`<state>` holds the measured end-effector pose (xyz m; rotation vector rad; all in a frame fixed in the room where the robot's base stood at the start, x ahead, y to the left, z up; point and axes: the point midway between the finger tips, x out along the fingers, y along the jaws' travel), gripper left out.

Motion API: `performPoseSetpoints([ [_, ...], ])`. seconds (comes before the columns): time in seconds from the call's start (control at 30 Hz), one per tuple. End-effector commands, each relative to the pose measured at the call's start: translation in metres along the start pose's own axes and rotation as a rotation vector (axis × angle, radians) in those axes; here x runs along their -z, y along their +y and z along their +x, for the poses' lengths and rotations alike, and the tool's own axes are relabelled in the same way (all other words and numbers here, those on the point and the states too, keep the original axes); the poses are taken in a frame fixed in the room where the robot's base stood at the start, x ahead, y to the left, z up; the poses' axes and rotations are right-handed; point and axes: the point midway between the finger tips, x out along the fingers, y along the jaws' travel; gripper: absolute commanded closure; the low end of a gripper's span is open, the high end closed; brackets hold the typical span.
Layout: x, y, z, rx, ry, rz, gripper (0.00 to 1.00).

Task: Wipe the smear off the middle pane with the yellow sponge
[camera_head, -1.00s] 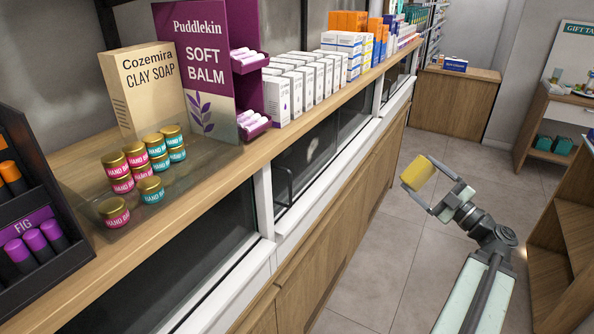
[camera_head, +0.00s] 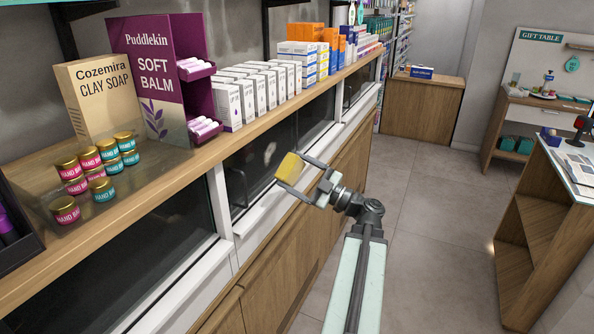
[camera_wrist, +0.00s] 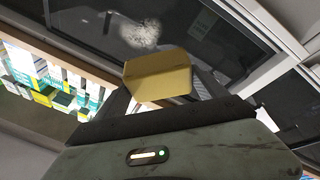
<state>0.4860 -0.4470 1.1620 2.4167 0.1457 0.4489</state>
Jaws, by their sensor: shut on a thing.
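My gripper (camera_head: 301,178) is shut on the yellow sponge (camera_head: 289,167) and holds it in front of the counter's glass panes. The sponge also shows between the fingers in the wrist view (camera_wrist: 157,76). A pale smear (camera_wrist: 141,33) is on the dark middle pane (camera_wrist: 88,20) in the wrist view, just beyond the sponge's edge. In the head view the smear (camera_head: 269,151) shows faintly on the middle pane (camera_head: 246,172), a little up and left of the sponge. I cannot tell whether the sponge touches the glass.
The shelf above the panes bears hand balm jars (camera_head: 95,172), a clay soap box (camera_head: 97,98), a purple balm display (camera_head: 160,75) and several white boxes (camera_head: 260,88). A dark handle (camera_head: 237,186) stands out at the middle pane. Floor (camera_head: 430,215) to the right is clear.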

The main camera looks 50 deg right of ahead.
Motion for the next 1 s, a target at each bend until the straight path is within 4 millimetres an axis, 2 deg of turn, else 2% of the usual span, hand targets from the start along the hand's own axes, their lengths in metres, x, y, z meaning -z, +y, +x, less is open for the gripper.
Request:
performPoseSetpoints([
  [0.03,-0.011,0.003,-0.001,-0.007,0.015,0.096,0.51],
  [0.2,-0.025,0.016,0.0,-0.018,0.08,0.493,0.51],
  [0.33,-0.028,0.022,0.001,-0.015,0.109,0.668,0.51],
  [0.67,-0.028,0.022,0.007,-0.013,0.115,0.706,0.51],
  [1.0,-0.036,0.015,0.043,-0.013,0.114,0.704,0.51],
])
